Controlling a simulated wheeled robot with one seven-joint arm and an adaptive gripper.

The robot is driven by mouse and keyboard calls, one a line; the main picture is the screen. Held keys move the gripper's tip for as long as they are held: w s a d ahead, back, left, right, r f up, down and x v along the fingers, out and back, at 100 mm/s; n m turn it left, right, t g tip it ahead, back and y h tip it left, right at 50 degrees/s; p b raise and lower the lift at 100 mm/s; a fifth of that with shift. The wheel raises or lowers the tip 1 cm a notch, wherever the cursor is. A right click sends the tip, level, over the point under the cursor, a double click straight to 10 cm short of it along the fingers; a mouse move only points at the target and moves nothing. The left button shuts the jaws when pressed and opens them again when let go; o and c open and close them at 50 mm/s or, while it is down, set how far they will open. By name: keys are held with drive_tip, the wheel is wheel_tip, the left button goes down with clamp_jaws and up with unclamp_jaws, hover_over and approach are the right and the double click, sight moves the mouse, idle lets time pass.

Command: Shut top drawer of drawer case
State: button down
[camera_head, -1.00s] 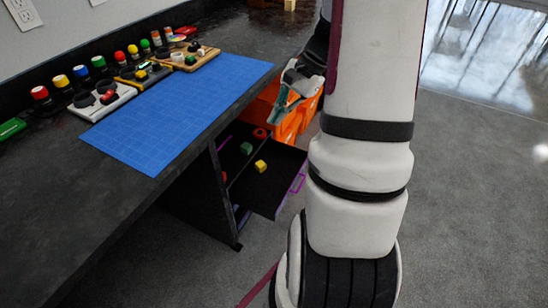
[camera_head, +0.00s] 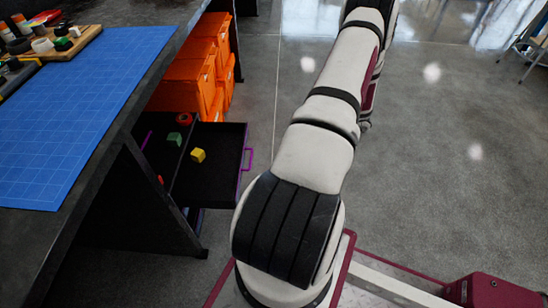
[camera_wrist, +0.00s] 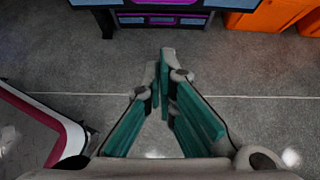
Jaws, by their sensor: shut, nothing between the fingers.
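The drawer case stands under the dark worktable, and its open black drawer (camera_head: 222,180) sticks out to the right in the head view. The drawer has a purple handle (camera_head: 248,158) and holds a yellow cube (camera_head: 198,155), a green block (camera_head: 174,139) and a red piece (camera_head: 184,118). In the wrist view part of the case front (camera_wrist: 165,19), with purple and blue-grey panels, shows at the top edge; its upper part is cut off. My gripper (camera_wrist: 164,56) is shut and empty, with teal fingers, over open floor apart from the case. It is not visible in the head view.
Orange bins (camera_head: 190,85) stand beside the case, beyond the drawer in the head view. The worktable carries a blue mat (camera_head: 85,115) and several small parts. Grey floor (camera_head: 450,170) is free to the right.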

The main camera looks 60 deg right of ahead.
drive_tip(key=w+a+f+b, duration=0.2)
drive_tip(key=w, duration=0.3)
drive_tip(key=w+a+f+b, duration=0.2)
drive_tip(key=w+f, duration=0.1)
drive_tip(key=w, duration=0.2)
drive_tip(key=shift+w+a+f, duration=0.15)
drive_tip(key=shift+a, duration=0.15)
